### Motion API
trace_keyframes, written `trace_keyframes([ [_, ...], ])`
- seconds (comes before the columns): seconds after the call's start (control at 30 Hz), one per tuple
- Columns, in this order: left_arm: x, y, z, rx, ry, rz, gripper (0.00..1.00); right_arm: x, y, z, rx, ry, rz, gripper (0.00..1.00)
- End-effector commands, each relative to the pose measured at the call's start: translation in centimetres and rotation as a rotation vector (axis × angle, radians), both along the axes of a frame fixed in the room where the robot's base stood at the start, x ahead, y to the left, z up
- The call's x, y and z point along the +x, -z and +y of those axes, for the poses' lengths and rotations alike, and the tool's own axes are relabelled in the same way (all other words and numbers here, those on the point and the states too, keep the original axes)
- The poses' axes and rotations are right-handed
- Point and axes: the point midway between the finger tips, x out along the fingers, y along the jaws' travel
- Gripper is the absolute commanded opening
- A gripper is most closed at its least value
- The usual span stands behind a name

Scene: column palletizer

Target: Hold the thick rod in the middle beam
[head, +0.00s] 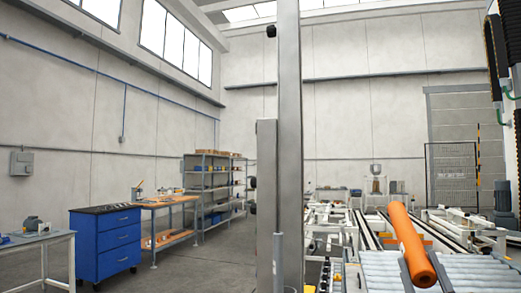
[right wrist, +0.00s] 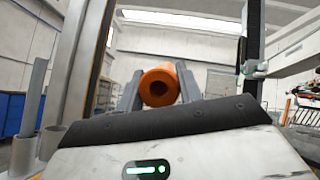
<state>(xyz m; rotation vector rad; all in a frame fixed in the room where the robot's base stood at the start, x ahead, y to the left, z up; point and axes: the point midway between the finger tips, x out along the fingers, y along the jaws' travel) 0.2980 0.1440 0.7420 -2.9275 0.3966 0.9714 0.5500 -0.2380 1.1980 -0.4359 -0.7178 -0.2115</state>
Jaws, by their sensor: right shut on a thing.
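The thick rod (head: 408,240) is a bright orange cylinder at the lower right of the head view, slanting away from me, its near end lower. In the right wrist view the orange rod (right wrist: 159,86) shows end-on, with a dark round hole in its end. I cannot tell which part is the middle beam. My left gripper is not in view.
Grey rollers (head: 470,269) lie beside and under the rod's near end in the head view. Long rails (head: 374,232) run behind it. A blue drawer cabinet (head: 105,240), a workbench (head: 168,203) and shelves (head: 212,184) stand at left. Open floor lies between them and the machinery.

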Motion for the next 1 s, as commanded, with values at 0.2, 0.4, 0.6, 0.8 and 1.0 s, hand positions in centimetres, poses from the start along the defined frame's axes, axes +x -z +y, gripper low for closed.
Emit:
trace_keyframes([
  [0.2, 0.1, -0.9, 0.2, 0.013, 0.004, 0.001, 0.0, -2.7, -0.3, 0.6, -0.002, 0.0, 0.0, 0.0],
  [0.4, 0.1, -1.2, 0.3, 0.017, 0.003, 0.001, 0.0, -5.0, -0.2, 1.2, -0.001, 0.0, -0.001, 0.0],
  [0.6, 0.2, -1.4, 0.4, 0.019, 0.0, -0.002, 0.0, -7.3, -0.1, 1.8, -0.001, -0.001, 0.0, 0.0],
  [0.8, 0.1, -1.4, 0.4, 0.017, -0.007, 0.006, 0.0, -9.7, -0.1, 2.4, 0.0, 0.0, -0.001, 0.0],
  [1.0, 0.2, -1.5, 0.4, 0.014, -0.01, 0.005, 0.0, -12.0, 0.0, 2.9, -0.001, -0.001, 0.0, 0.0],
])
